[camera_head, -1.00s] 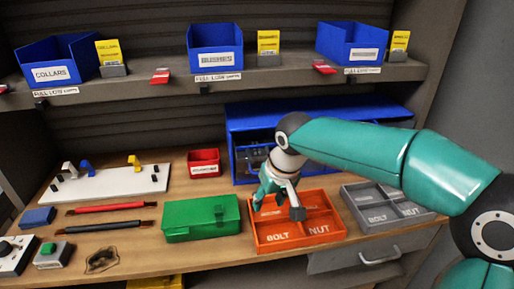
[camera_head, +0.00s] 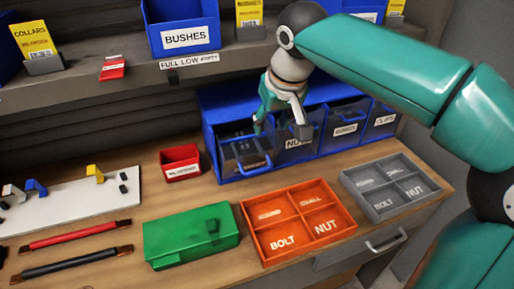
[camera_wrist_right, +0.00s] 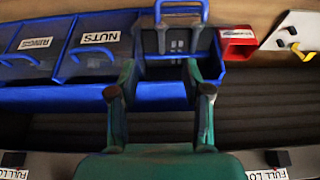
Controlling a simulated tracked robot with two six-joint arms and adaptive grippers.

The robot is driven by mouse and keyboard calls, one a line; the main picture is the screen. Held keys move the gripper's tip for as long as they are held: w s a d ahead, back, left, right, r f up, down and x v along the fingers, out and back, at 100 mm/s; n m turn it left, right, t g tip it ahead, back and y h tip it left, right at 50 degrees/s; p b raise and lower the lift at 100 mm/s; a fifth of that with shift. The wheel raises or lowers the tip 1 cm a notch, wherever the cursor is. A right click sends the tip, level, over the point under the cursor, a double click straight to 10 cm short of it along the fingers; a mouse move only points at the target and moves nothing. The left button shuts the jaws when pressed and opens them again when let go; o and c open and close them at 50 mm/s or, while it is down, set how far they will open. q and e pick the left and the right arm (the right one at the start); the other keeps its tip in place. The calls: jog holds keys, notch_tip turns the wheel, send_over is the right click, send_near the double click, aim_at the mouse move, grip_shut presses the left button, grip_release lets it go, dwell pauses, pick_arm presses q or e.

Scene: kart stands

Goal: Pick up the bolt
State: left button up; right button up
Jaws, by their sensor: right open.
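I cannot make out a single bolt. The leftmost drawer (camera_head: 245,155) of the blue drawer cabinet (camera_head: 214,150) is pulled open, and dark shapes show inside it. It also shows in the right wrist view (camera_wrist_right: 205,45), with its blue handle at the top. The orange tray (camera_head: 300,222) has compartments marked BOLT and NUT and looks empty. My right gripper (camera_head: 281,126) is open and empty, above and in front of the cabinet near the open drawer. In the wrist view its fingers (camera_wrist_right: 160,92) stand apart, just below the drawer in the picture. My left gripper is not in view.
A grey tray (camera_head: 383,188) stands right of the orange tray, and a green box (camera_head: 192,236) left of it. A red bin (camera_head: 180,162) sits beside the cabinet. The shelf (camera_head: 130,85) with blue bins (camera_head: 182,28) overhangs behind. Closed drawers include NUTS (camera_head: 299,135).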

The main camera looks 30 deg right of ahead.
aim_at(261, 149)
jog(key=x, duration=1.1)
jog(key=shift+w+f, duration=0.25)
jog(key=shift+w, duration=0.1)
jog(key=shift+c, duration=0.2)
grip_shut()
